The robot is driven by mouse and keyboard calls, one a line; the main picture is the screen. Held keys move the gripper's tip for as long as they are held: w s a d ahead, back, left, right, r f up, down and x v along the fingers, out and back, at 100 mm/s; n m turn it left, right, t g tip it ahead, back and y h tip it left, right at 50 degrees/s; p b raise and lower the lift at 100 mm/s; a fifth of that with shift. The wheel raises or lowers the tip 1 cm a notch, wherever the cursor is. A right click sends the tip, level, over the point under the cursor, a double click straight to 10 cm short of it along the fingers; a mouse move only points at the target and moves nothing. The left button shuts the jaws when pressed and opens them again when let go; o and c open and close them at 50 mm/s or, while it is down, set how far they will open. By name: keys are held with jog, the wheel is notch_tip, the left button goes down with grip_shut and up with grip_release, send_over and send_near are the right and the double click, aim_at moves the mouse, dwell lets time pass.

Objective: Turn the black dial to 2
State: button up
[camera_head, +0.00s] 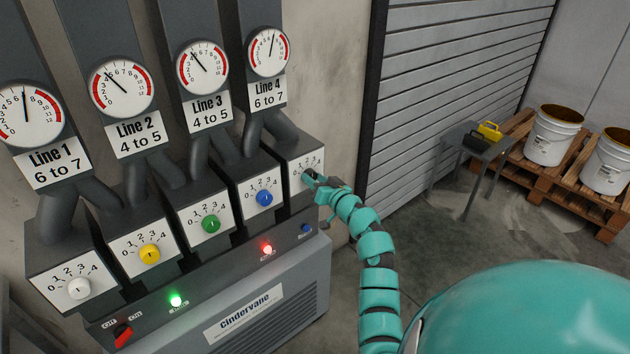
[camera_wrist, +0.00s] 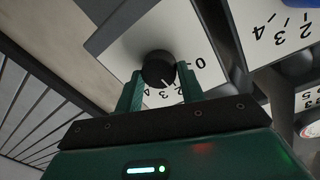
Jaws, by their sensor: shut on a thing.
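The black dial (camera_wrist: 158,66) sits on the white scale plate of the rightmost box. In the wrist view, the two green fingers of my gripper (camera_wrist: 160,86) stand on either side of it and are shut on it. In the head view, my gripper (camera_head: 314,178) reaches the plate from the right and covers much of the black dial (camera_head: 307,174). A white mark shows on the dial's lower edge in the wrist view, towards partly hidden numbers. I cannot tell exactly which number it points at.
White (camera_head: 79,288), yellow (camera_head: 149,253), green (camera_head: 211,224) and blue (camera_head: 264,197) dials sit on the boxes to the left. Gauges hang above, including Line 4 (camera_head: 269,51). A red switch (camera_head: 123,333) is on the cabinet front. A small table (camera_head: 487,147) stands clear to the right.

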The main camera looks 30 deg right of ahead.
jog(key=shift+d+m, duration=0.1)
jog(key=shift+m, duration=0.3)
jog(key=o, duration=1)
jog(key=shift+c, duration=0.2)
jog(key=s+b, duration=0.3)
jog(key=s, duration=1.4)
jog(key=shift+s+r+b, duration=0.25)
jog(key=shift+r+b, duration=0.05)
jog(key=shift+r, duration=0.05)
jog(key=shift+d, duration=0.1)
